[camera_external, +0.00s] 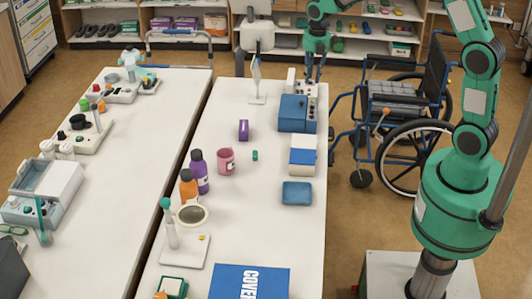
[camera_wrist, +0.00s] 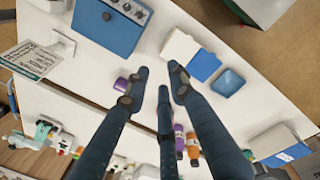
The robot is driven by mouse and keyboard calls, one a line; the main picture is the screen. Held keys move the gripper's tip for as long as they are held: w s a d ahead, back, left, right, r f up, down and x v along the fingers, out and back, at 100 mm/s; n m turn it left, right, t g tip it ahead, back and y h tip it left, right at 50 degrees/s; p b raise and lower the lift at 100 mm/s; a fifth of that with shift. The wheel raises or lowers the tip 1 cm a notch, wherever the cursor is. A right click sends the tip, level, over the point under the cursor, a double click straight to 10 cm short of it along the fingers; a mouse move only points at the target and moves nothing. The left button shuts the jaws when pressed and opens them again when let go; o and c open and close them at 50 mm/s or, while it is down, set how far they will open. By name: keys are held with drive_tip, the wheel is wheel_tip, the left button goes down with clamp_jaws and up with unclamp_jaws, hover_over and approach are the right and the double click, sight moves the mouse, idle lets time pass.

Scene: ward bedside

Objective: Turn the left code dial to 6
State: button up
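A blue box (camera_external: 292,113) with a pale panel (camera_external: 312,96) of small knobs stands near the far right end of the right table. In the wrist view the blue box (camera_wrist: 98,32) is at upper left, and its panel (camera_wrist: 133,11) carries several small grey knobs. I cannot tell which is the left code dial or read any number. My gripper (camera_external: 315,76) is above and behind the box in the external view, pointing down. In the wrist view its fingers (camera_wrist: 159,74) are apart with nothing between them, to the right of and below the box.
A blue-and-white box (camera_external: 302,156), a blue pad (camera_external: 297,193), a purple block (camera_external: 243,130), a pink mug (camera_external: 226,160) and bottles (camera_external: 199,172) stand on the table. A white stand (camera_external: 257,85) is left of the box. A wheelchair (camera_external: 400,115) is at the right.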

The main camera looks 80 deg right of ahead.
drive_tip(key=s+a+r+m, duration=0.1)
drive_tip(key=a+r+m, duration=0.1)
drive_tip(key=a+r, duration=0.3)
drive_tip(key=shift+a+r+t, duration=0.2)
drive_tip(key=shift+a+t, duration=0.1)
drive_tip(key=shift+a, duration=0.7)
drive_tip(key=shift+d+f, duration=0.1)
drive_tip(key=m+g, duration=0.1)
drive_tip(key=m, duration=1.7)
hover_over(312, 115)
wheel_tip(312, 115, down, 14)
drive_tip(key=f, duration=0.1)
drive_tip(key=shift+r+y, duration=0.25)
drive_tip(key=shift+y, duration=0.05)
drive_tip(key=shift+f, duration=0.15)
wheel_tip(312, 115, down, 14)
drive_tip(key=shift+r+b, duration=0.25)
drive_tip(key=shift+b, duration=0.65)
clamp_jaws()
